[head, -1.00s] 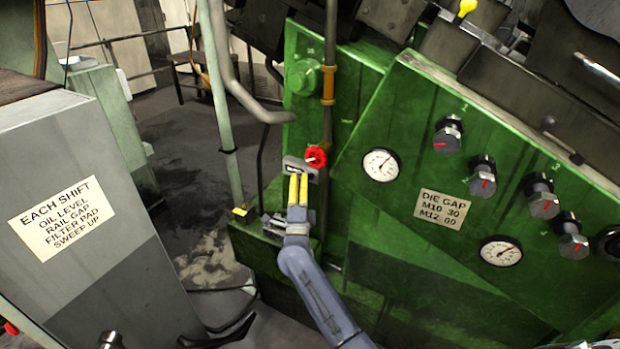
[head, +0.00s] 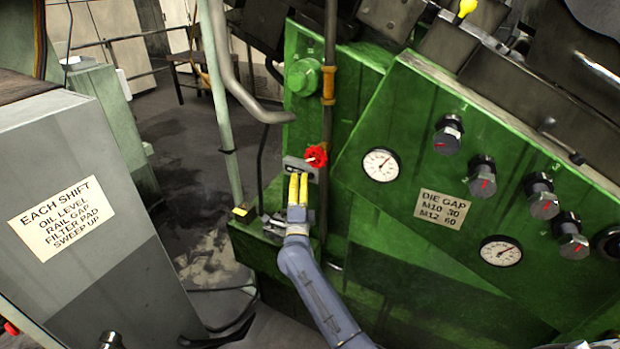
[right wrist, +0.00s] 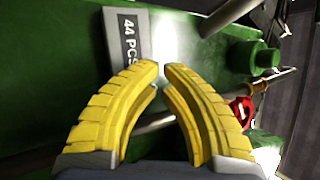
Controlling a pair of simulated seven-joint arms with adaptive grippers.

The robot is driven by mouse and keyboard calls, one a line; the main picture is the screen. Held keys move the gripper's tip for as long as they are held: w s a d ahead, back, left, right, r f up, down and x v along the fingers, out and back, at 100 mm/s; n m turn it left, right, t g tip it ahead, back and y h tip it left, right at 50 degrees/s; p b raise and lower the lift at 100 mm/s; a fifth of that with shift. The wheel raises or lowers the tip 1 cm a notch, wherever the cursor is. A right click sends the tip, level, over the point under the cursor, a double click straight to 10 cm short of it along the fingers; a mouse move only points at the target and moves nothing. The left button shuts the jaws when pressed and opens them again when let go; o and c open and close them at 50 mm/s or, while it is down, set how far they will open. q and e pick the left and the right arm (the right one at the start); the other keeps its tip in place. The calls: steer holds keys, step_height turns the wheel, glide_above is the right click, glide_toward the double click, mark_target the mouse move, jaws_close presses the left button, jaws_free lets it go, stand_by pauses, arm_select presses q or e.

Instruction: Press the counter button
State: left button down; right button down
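The counter is a small grey box (head: 290,163) on the green machine, beside a red valve handle (head: 316,156). In the right wrist view its label (right wrist: 129,38) reads "44 PCS". I cannot make out the counter button; it may be hidden by my fingers or the glare. My right gripper (head: 298,174) has its yellow fingers up at the counter's lower edge. In the right wrist view the fingertips (right wrist: 161,68) are drawn together with nothing between them, right by the counter's end. I cannot tell whether they touch it. My left gripper is not in view.
A vertical pipe (head: 328,60) runs behind the red handle. To the right, a green panel carries gauges (head: 381,164), several knobs (head: 482,180) and a "DIE GAP" plate (head: 441,208). A grey cabinet (head: 120,285) stands at the left, with open floor (head: 195,150) between.

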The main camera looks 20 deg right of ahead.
steer(key=shift+w+d, duration=0.6)
steer(key=shift+d, duration=0.1)
stand_by(1.5)
steer(key=shift+s+a, duration=0.15)
steer(key=shift+a, duration=0.05)
steer(key=shift+s+a, duration=0.45)
stand_by(0.6)
steer(key=s+a, duration=0.1)
steer(key=a, duration=0.1)
steer(key=s+a, duration=0.1)
steer(key=s, duration=0.1)
steer(key=shift+s+a, duration=0.2)
steer(key=shift+a, duration=0.15)
stand_by(0.6)
